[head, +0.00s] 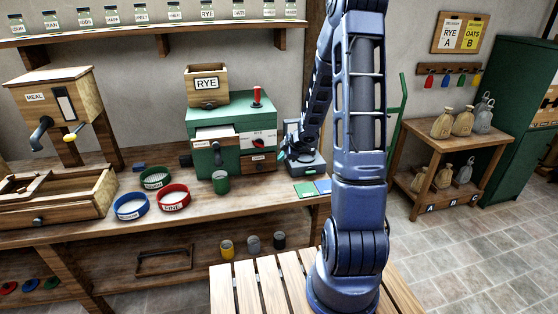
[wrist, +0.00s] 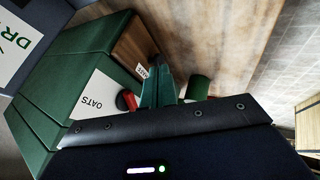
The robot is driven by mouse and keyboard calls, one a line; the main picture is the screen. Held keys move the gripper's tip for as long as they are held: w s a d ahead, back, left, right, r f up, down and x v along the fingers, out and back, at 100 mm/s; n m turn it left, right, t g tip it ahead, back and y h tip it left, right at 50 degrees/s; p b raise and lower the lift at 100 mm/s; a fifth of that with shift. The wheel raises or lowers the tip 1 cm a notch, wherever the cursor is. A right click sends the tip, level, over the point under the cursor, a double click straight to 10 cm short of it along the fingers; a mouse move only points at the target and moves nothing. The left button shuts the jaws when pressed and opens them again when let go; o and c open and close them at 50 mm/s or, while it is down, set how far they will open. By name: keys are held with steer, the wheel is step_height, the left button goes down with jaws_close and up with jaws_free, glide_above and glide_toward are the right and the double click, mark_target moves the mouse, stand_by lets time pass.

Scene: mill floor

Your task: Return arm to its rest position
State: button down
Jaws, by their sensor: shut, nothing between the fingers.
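My arm (head: 358,120) rises in front of the bench in the head view and bends back down toward it. My gripper (head: 284,155) hangs just right of the green mill (head: 230,112), near the front of the bench. In the wrist view my gripper (wrist: 158,88) shows teal fingers that are closed together and empty. The mill (wrist: 70,80) fills the left of that view, with an OATS label and a wooden drawer (wrist: 132,52) close to the fingers. I cannot tell whether the fingers touch anything.
A scale (head: 308,162) stands beside my gripper. A slatted table (head: 240,290) is in front.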

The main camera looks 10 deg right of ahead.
steer(key=s+d+r+m+t+h, duration=0.1)
steer(key=s+d+r+m+h, duration=0.35)
steer(key=r, duration=0.65)
steer(key=s+d+r+m+t+h, duration=0.1)
steer(key=s+d+r+m+h, duration=0.3)
steer(key=r, duration=0.6)
steer(key=s+a+r+m+g+y, duration=0.1)
steer(key=s+a+r+m, duration=0.1)
steer(key=s, duration=0.6)
steer(key=s+a+r+m+g+y, duration=0.1)
steer(key=s+a+r+m, duration=0.1)
steer(key=s, duration=0.7)
steer(key=s+a+r+m+g+y, duration=0.1)
steer(key=s+a+r+m+y, duration=0.1)
steer(key=s, duration=0.7)
steer(key=shift+r+m, duration=0.7)
steer(key=shift+m, duration=0.45)
